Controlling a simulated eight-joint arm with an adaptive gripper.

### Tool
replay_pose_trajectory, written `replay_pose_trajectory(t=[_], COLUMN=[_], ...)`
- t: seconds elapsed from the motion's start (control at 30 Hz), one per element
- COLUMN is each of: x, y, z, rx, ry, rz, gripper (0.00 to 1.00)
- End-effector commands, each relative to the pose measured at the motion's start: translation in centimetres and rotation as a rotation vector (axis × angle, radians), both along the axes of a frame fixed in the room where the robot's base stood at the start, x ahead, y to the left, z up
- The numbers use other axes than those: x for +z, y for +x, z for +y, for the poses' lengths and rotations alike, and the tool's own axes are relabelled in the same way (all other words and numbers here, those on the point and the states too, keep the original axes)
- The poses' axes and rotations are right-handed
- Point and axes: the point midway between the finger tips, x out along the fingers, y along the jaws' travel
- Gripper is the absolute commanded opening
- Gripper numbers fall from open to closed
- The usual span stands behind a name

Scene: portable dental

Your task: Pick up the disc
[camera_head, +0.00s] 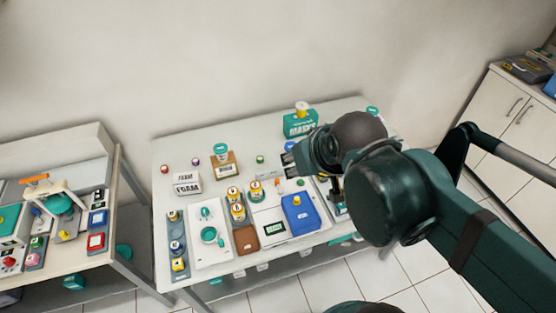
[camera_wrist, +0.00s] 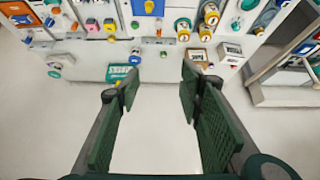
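My gripper (camera_wrist: 156,80) is open, with its two green ridged fingers wide apart and nothing between them in the wrist view. A pale surface shows between the fingers, and the crowded worktable lies beyond their tips. In the head view my arm covers the table's right side and hides most of the gripper. No single thing is clearly the disc. A round teal piece (camera_head: 209,234) lies on a white board left of centre, and a round teal-and-white piece (camera_head: 221,149) sits above a brown block. Both are apart from my gripper.
The white worktable (camera_head: 180,148) holds a blue tray (camera_head: 299,214), a white FOAM box (camera_head: 187,183), a green box (camera_head: 300,124) and several small jars. A second table with devices (camera_head: 95,242) stands at left. A white cabinet (camera_head: 508,112) stands at right.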

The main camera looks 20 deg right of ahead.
Motion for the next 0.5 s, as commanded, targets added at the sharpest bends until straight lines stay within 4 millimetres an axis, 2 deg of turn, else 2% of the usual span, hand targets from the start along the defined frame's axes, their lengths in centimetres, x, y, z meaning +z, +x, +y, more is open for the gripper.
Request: replay_pose_trajectory(t=[0.5], x=[-0.02], y=[0.73], z=[-0.31], rx=[-0.028], ry=[0.013], rz=[0.012], gripper=[0.37])
